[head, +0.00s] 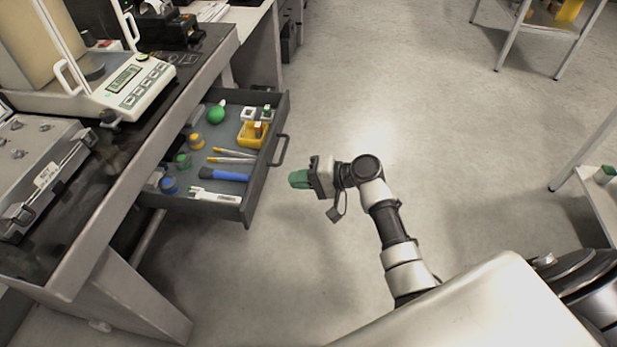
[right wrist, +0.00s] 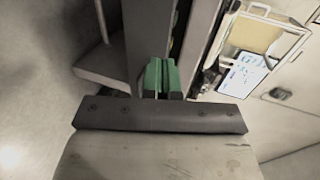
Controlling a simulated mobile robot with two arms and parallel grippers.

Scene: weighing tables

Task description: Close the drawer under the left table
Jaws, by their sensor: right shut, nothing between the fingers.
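The drawer (head: 262,165) under the left table (head: 62,262) is pulled out. Its dark front carries a bar handle (head: 281,150). Several small items lie inside, among them a green bulb, a yellow holder and a blue tool. My right gripper (head: 299,179) has green fingertips and is shut and empty. In the head view it is just right of the drawer front, with a gap in the picture between them. In the right wrist view the green fingers (right wrist: 161,78) are together in front of dark surfaces that I cannot clearly identify. My left gripper is not in view.
A balance (head: 130,88) and a grey case (head: 35,180) stand on the left table. Open floor (head: 450,130) lies right of the drawer. Another table (head: 540,25) stands at the top right, and a light shelf or table (head: 600,200) at the right edge.

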